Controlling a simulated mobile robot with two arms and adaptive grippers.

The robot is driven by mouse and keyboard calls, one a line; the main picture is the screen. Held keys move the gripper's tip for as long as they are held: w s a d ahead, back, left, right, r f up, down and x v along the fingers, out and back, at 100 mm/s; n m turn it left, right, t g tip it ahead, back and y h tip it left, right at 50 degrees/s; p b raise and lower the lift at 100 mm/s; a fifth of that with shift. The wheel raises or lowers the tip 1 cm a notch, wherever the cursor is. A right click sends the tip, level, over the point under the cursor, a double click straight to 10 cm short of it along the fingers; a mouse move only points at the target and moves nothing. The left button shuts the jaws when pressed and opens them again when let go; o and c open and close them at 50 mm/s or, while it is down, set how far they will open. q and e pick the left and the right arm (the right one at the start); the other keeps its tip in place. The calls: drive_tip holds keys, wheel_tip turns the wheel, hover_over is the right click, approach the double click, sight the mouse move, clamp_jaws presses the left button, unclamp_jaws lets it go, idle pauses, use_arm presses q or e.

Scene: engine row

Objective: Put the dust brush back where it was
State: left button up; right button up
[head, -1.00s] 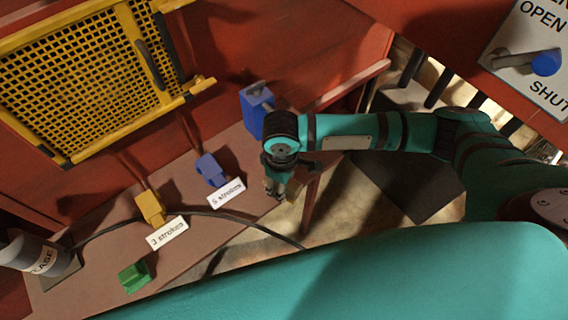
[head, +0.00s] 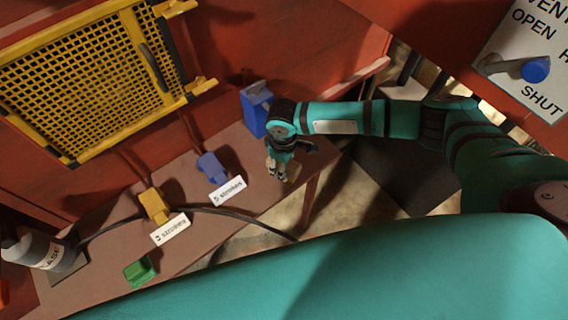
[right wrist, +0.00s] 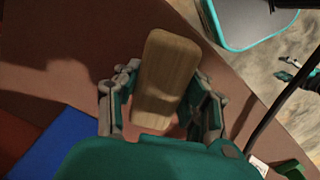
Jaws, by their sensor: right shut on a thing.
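The dust brush shows in the right wrist view as a pale wooden block (right wrist: 166,72) between the fingers of my right gripper (right wrist: 164,100). The right gripper is shut on it. Its bristles are hidden. In the head view my right gripper (head: 281,168) points down by the right end of the brown bench (head: 110,235), just in front of the blue holder box (head: 256,108). The brush is mostly hidden there, and I cannot tell whether it touches the bench. A small dark and teal part at the right of the wrist view looks like my left gripper (right wrist: 290,70).
On the bench stand a blue block (head: 212,168), a yellow block (head: 154,205), a green block (head: 140,270) and a grey bottle (head: 42,250). White labels lie before the blue and yellow blocks. A dark hose crosses the bench. A yellow mesh guard (head: 85,80) is behind.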

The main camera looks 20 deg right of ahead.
drive_tip(key=o, duration=1)
drive_tip(key=shift+f, duration=0.1)
drive_tip(key=shift+r, duration=0.35)
wheel_tip(320, 180, up, 7)
drive_tip(key=shift+b, duration=0.55)
